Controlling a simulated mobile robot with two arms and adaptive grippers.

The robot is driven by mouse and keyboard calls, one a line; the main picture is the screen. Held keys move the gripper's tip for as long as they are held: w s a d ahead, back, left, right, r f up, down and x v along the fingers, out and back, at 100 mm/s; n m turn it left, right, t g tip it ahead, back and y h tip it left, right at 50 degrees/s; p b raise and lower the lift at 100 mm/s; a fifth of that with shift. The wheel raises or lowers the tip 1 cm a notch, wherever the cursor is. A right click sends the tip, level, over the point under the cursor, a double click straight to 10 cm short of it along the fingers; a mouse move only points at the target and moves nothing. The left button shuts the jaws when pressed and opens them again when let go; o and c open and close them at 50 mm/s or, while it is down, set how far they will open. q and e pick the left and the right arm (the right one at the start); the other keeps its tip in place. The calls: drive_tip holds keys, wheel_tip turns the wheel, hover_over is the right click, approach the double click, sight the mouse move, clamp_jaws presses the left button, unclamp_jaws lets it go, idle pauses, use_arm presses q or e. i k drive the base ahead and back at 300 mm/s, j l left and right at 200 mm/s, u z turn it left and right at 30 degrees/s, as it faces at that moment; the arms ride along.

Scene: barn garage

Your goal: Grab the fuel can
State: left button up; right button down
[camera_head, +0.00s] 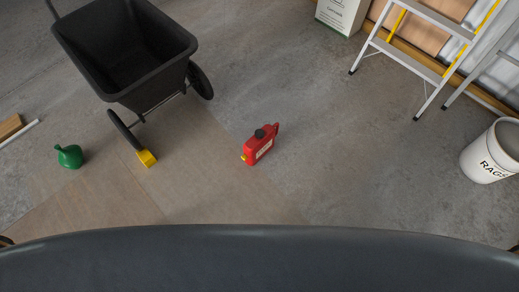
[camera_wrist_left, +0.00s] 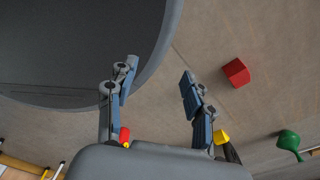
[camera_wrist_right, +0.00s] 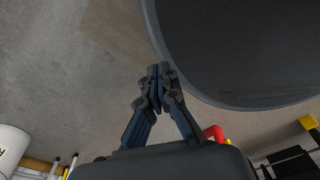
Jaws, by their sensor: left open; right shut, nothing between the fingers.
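My left gripper (camera_wrist_left: 157,82) is open and empty. My right gripper (camera_wrist_right: 159,72) is shut and empty. Both are apart from the can; neither gripper shows clearly in the head view.
A black wheelbarrow (camera_head: 125,50) stands left of the can, with a yellow block (camera_head: 147,158) at its leg. A green can (camera_head: 70,156) is farther left. A stepladder (camera_head: 425,40) and a RAGS bin (camera_head: 488,155) are right. A red block (camera_wrist_left: 236,72) lies on the floor.

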sight(255, 148)
drive_tip(key=i+l+u, duration=0.15)
drive_tip(key=u, duration=0.25)
drive_tip(key=i+l+u, duration=0.1)
drive_tip(key=u, duration=0.25)
drive_tip(key=l+u, duration=0.4)
drive_tip(key=i+j, duration=0.05)
